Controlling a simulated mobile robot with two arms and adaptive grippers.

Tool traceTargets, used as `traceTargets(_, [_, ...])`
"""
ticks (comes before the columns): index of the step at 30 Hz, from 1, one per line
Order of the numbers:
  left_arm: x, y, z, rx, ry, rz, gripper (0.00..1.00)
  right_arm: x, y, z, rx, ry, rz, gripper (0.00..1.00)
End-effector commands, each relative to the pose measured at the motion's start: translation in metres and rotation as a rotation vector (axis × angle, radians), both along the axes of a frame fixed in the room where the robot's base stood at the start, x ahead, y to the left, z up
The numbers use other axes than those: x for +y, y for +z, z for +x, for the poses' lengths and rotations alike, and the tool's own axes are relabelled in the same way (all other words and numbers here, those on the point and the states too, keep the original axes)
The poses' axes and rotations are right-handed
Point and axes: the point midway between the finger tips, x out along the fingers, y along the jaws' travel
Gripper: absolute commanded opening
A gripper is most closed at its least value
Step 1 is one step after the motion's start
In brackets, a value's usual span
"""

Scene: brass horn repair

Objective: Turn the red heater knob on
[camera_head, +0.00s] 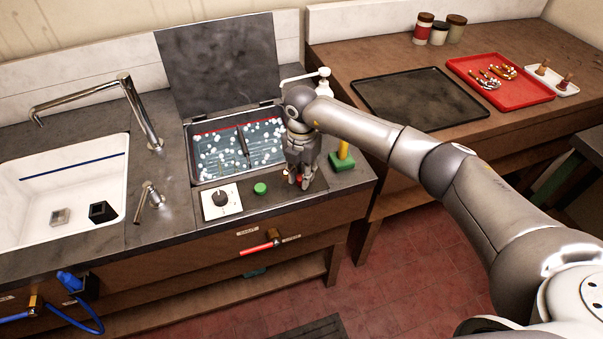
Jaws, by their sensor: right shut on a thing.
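My right gripper (300,183) reaches down from the right onto the dark counter in front of the bath. Its fingers are shut on the red knob (298,177), of which only small red bits show between and beside them. The fingers hide most of the knob, so I cannot tell which way it is turned. A round green knob (260,188) sits just left of the gripper. A dark dial on a white plate (233,205) is further left. My left gripper is out of view.
The bath (190,150) holds bubbly liquid under a raised dark lid (220,65). A green block with a yellow post (342,160) stands close right of my gripper. A red-handled valve (258,248) is on the front panel. A white sink (30,190) is left; trays (420,98) lie on the right bench.

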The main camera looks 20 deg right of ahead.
Motion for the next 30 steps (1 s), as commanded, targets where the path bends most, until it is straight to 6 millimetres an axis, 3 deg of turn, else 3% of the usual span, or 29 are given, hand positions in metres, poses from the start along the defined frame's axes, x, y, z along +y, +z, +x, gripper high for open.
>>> traceTargets(15, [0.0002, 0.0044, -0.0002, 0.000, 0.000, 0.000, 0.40, -0.0027, 0.0047, 0.0031, -0.011, -0.407, 0.000, 0.00])
traceTargets(30, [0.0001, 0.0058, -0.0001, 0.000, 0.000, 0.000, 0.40, -0.0035, 0.0052, 0.0035, -0.012, -0.529, 0.000, 0.00])
